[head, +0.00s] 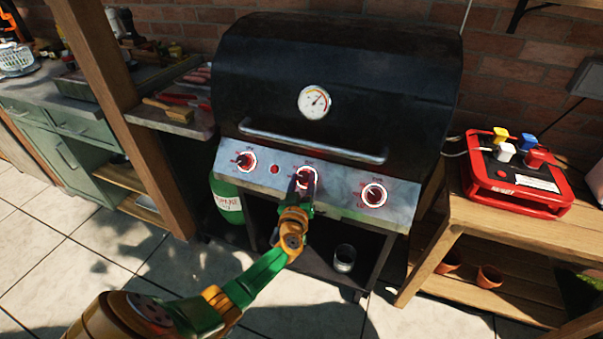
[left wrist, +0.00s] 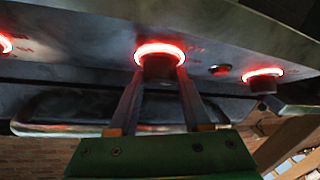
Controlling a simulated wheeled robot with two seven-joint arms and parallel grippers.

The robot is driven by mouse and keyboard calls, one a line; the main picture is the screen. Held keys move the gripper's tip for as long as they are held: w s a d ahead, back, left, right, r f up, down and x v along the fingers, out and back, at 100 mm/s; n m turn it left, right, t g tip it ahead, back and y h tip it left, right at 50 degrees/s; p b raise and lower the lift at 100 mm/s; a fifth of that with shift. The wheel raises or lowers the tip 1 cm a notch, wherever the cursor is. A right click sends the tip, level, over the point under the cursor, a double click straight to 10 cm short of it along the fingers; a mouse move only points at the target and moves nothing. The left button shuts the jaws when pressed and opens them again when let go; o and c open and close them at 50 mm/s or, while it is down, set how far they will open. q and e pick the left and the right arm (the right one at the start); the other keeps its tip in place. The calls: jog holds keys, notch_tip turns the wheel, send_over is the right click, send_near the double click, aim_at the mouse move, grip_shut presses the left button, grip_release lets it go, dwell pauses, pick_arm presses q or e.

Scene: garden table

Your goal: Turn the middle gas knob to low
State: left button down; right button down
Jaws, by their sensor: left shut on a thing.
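The middle gas knob (head: 305,177) sits on the grill's steel front panel, between a left knob (head: 246,161) and a right knob (head: 374,195). My left gripper (head: 303,187) reaches up to it from below and is shut on it. In the left wrist view the dark middle knob (left wrist: 159,65) is between the two fingers (left wrist: 160,92), with a red glowing ring around its base. The gripper hides part of the knob and its markings, so I cannot read its setting. My right gripper is not in view.
The black grill lid (head: 335,85) is closed, with a handle (head: 310,142) just above the panel. A small red button (head: 274,169) is left of the middle knob. A red power box (head: 515,175) stands on the wooden table at right. A green gas bottle (head: 228,202) stands below left.

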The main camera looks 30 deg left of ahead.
pick_arm(q)
jog(key=n, duration=0.1)
jog(key=n+g+y, duration=0.1)
jog(key=n+g+y+p, duration=0.1)
jog(key=n, duration=0.1)
jog(key=shift+w+d+r, duration=0.1)
jog(key=shift+d, duration=0.15)
jog(key=n+g+y, duration=0.1)
jog(key=n+g, duration=0.1)
jog(key=n, duration=0.1)
jog(key=shift+w+d, duration=0.1)
jog(key=n+g+y, duration=0.1)
jog(key=n+g, duration=0.1)
jog(key=n, duration=0.1)
jog(key=shift+w+b, duration=0.1)
jog(key=shift+b, duration=0.2)
jog(key=shift+r+n+g+b, duration=0.15)
jog(key=shift+n+g+b, duration=0.5)
jog(key=shift+n+g, duration=0.9)
jog(key=shift+n, duration=0.35)
jog(key=shift+c, duration=1.8)
grip_release()
